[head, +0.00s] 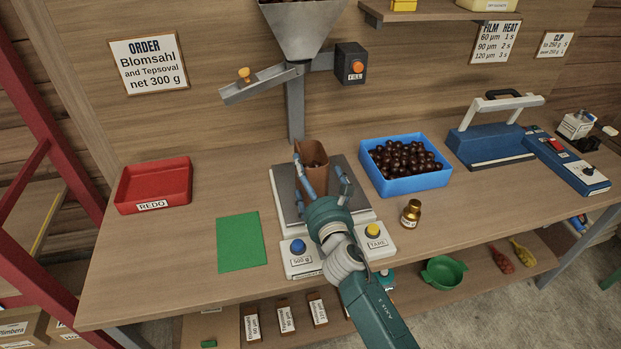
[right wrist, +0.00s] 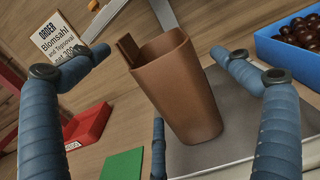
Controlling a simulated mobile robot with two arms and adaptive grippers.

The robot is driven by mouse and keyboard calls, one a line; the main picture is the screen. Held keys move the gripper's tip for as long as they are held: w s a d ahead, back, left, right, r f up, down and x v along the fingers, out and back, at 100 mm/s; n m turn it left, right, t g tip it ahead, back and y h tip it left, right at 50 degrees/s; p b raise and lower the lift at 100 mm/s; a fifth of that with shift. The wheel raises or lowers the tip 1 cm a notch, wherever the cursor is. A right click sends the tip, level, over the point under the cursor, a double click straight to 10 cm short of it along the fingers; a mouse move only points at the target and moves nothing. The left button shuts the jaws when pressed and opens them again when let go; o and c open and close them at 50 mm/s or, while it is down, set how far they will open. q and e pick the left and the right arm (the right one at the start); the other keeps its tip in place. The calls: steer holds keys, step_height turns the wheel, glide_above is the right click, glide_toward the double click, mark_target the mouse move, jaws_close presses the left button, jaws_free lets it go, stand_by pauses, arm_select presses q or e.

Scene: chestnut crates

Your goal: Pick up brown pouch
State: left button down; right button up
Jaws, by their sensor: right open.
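The brown pouch (head: 314,188) stands upright with its top open on the steel plate of the scale (head: 283,193), below the hopper. Something dark shows inside its mouth in the head view. My right gripper (head: 320,168) is open over the scale, with its blue fingers spread to either side of the pouch. In the right wrist view the pouch (right wrist: 182,95) stands ahead between the open fingers (right wrist: 160,58), with gaps on both sides and no clear contact. My left gripper is not in view.
A blue crate of chestnuts (head: 420,184) stands right of the scale, with a small amber bottle (head: 411,213) in front. A red REDO tray (head: 154,203) and a green mat (head: 241,243) lie left. The hopper (head: 303,28) and chute (head: 262,83) hang above. A blue sealer (head: 490,145) stands farther right.

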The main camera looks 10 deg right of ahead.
mark_target(306, 162)
steer(key=w, duration=0.1)
steer(key=w+b, duration=0.1)
steer(key=w, duration=0.3)
steer(key=shift+w+a, duration=0.25)
steer(key=shift+a, duration=0.05)
steer(key=shift+s+r, duration=0.15)
steer(key=shift+r, duration=0.05)
steer(key=shift+c, duration=1.3)
steer(key=c, duration=1.3)
steer(key=shift+c, duration=1.4)
steer(key=shift+r, duration=0.1)
